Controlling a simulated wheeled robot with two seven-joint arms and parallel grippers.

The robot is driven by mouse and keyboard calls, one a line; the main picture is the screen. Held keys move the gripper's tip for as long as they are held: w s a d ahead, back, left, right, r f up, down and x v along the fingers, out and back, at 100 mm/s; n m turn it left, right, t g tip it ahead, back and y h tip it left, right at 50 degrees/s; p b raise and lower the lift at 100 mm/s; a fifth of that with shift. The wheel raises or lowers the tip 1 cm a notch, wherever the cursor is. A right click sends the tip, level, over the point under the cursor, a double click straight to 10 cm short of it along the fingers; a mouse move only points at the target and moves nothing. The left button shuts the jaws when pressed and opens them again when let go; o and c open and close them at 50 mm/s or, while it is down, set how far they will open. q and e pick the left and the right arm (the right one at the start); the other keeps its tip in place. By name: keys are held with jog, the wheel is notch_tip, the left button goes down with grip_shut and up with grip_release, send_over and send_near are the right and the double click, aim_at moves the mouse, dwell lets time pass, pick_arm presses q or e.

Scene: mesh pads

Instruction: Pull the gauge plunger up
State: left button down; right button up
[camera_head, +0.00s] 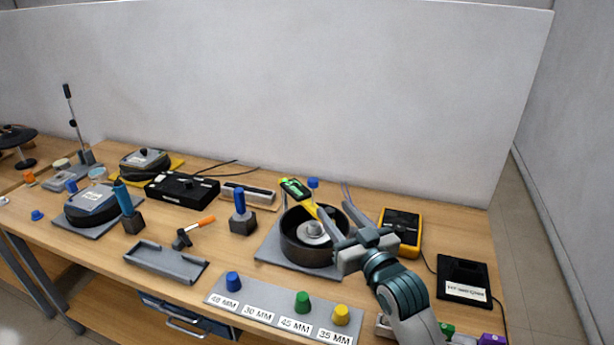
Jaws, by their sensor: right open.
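A gauge (296,189) with a green display and a yellow body stands tilted over a round black pot-like drum (290,245). A small blue cap (313,183) shows just right of its display; I cannot tell whether this is the plunger. A pale round hub (312,232) sits inside the drum. My right gripper (333,208) is open over the right part of the drum, its fingers pointing up and away. One fingertip overlaps the lower end of the gauge in the picture; contact cannot be told. My left gripper is not in view.
A yellow meter (401,228) and a black stand (463,275) lie to the right. In front is a labelled strip (267,305) with coloured plugs. A blue-handled block (242,217), an orange-handled hammer (190,233) and a grey tray (165,263) are left. A wall closes the back.

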jog(key=w, duration=0.2)
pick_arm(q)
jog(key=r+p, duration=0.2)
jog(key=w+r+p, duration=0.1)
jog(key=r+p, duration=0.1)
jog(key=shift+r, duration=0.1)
pick_arm(e)
send_over(313, 204)
jog(key=x, duration=0.4)
jog(key=shift+w, duration=0.15)
